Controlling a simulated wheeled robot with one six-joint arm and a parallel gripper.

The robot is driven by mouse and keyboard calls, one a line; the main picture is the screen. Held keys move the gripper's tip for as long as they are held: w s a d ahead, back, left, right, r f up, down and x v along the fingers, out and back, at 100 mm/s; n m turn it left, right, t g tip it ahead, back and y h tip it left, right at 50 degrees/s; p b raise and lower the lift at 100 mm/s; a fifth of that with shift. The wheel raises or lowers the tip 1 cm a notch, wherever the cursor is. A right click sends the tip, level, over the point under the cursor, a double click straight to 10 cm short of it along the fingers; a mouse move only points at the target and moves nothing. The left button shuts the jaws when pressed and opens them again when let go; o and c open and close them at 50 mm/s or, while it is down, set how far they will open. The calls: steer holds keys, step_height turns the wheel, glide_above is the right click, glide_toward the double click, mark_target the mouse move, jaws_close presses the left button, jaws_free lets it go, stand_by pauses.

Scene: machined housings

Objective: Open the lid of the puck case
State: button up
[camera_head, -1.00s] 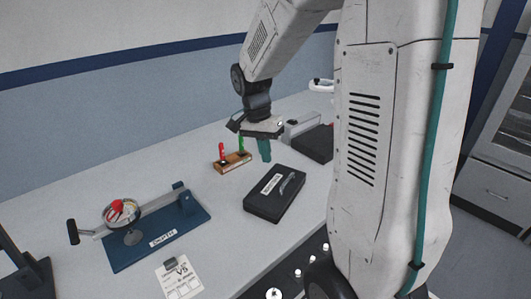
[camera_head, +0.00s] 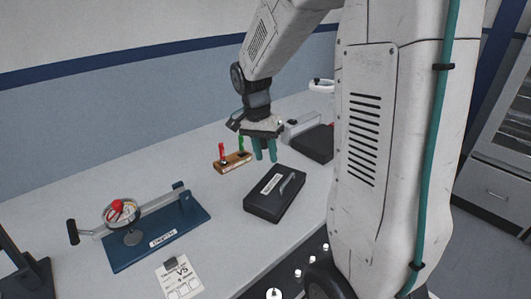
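A closed black flat case (camera_head: 268,207) lies on the white workbench, with a white label and a grey curved handle (camera_head: 287,184) on its lid; I take it as the puck case. Its lid is down. My gripper (camera_head: 265,151) hangs just above and behind the case, its teal fingers pointing down. Two fingers show with a gap between them and nothing in the gap. The fingers are apart from the case.
A wooden block (camera_head: 232,163) with a red and a green peg stands just left of my gripper. A blue-based fixture (camera_head: 160,236) and a paper card (camera_head: 179,279) lie to the left. Another dark case (camera_head: 314,141) sits at the back right, partly hidden by my arm.

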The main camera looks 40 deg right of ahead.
step_height(320, 180, up, 7)
steer(key=w, duration=0.1)
steer(key=shift+w+a+r, duration=0.2)
steer(key=shift+a, duration=0.05)
